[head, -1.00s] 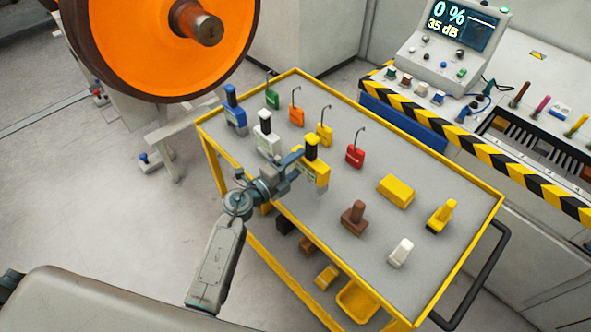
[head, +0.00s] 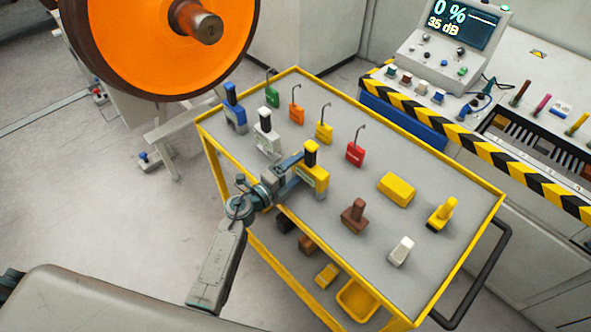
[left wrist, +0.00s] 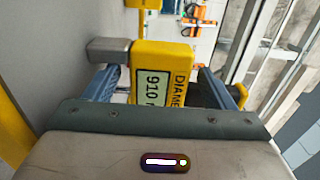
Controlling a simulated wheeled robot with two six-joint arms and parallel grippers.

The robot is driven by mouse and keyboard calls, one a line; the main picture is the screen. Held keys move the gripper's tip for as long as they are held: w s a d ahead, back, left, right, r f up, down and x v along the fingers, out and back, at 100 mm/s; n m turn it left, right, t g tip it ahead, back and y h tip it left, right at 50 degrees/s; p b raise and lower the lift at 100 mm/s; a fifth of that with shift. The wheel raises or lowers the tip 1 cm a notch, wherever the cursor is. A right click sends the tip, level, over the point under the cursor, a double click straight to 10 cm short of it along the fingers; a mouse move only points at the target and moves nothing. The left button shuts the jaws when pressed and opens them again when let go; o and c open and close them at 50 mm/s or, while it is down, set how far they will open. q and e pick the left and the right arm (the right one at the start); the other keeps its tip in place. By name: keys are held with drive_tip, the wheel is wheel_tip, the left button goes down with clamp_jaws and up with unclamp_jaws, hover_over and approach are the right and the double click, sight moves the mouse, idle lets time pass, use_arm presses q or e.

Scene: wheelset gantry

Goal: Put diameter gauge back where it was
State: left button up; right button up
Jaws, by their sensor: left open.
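The diameter gauge (head: 314,180) is a yellow block with a black upright handle. It stands upright on the grey cart top near the front edge, in line with the blue gauge (head: 235,118) and the white gauge (head: 267,140). In the left wrist view the diameter gauge (left wrist: 160,88) shows a label with "DIAME" and "910". My left gripper (head: 298,170) is open, with its blue-grey fingers on either side of the gauge's body. Whether a finger still touches it I cannot tell. My right gripper is not in view.
The cart (head: 415,258) has a yellow rim. Small red (head: 355,154), orange and green hooked blocks stand behind; a yellow box (head: 396,190), brown stamp (head: 354,216) and white stamp (head: 400,251) are to the right. An orange wheel (head: 165,40) is at upper left.

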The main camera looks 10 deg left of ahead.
use_arm(q)
drive_tip(key=b+v, duration=0.2)
drive_tip(key=v, duration=1)
drive_tip(key=shift+r+b, duration=0.15)
drive_tip(key=shift+b, duration=0.2)
drive_tip(key=s+a+f+n+g+y, duration=0.1)
drive_tip(key=s+a+f+n+y, duration=0.3)
drive_tip(key=f, duration=0.7)
drive_tip(key=s+a+f+n+g+y, duration=0.1)
drive_tip(key=s+a+f+n+y, duration=0.15)
drive_tip(key=f+n, duration=0.6)
drive_tip(key=s+a+f+n+g+y, duration=0.1)
drive_tip(key=s+a+f+n+y, duration=0.25)
drive_tip(key=f, duration=1.05)
drive_tip(key=s+f+n+g, duration=0.2)
drive_tip(key=s+f, duration=0.5)
drive_tip(key=s, duration=0.4)
drive_tip(key=s+a+f+n+g+b, duration=0.1)
drive_tip(key=s+f+n+g, duration=0.2)
drive_tip(key=s, duration=0.8)
drive_tip(key=s+f+n+g, duration=0.3)
drive_tip(key=s+f+g, duration=0.2)
drive_tip(key=s+f, duration=0.5)
drive_tip(key=shift+s+a+f+g+y+b, duration=0.2)
drive_tip(key=shift+s+f+g+y+b, duration=0.2)
drive_tip(key=shift+f, duration=0.55)
